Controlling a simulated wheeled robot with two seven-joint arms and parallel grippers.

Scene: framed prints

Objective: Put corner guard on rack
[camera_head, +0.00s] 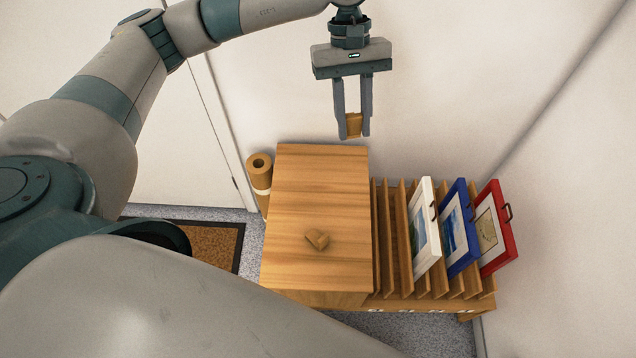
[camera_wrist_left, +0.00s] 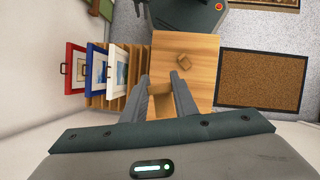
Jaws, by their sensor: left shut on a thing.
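My left gripper (camera_head: 353,130) points down above the back of the wooden cabinet, its fingers shut on a small tan corner guard (camera_head: 354,124). In the left wrist view the held guard (camera_wrist_left: 162,105) shows between the fingers. A second small brown corner guard (camera_head: 317,239) lies on the wooden top (camera_head: 320,185), apart from the gripper; it also shows in the left wrist view (camera_wrist_left: 184,58). The wooden slotted rack (camera_head: 392,230) stands right of the cabinet, below and to the right of the gripper. My right gripper is out of view.
White (camera_head: 424,226), blue (camera_head: 460,226) and red (camera_head: 495,226) framed prints stand tilted in the rack's right slots; its left slots are empty. A brown roll (camera_head: 259,172) stands left of the cabinet. A brown mat (camera_head: 212,246) lies on the floor. White walls stand behind and right.

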